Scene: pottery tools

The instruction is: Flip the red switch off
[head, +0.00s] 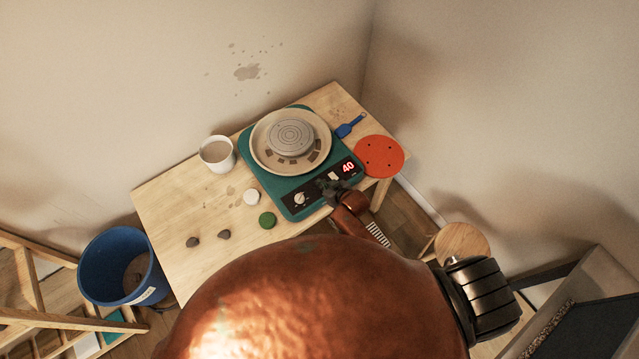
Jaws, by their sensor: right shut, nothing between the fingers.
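A teal pottery wheel (262,172) sits on the wooden table, with a round grey head (292,137) inside a beige splash pan (258,150). Its dark front panel (316,190) carries a pale knob (299,199), a small pale part and a red "40" display (348,167). I cannot make out a red switch; my gripper covers part of the panel. My right gripper (328,187) is shut and empty at the panel, between the knob and the display. I cannot tell whether its tips touch the panel. My left gripper is not in view.
On the table (170,205) are a white cup (217,154), a white disc (251,197), a green disc (267,220), two dark lumps, a blue tool (350,126) and an orange-red disc (380,156). A blue bucket (115,265) and wooden rack stand left; a stool (462,243) stands right.

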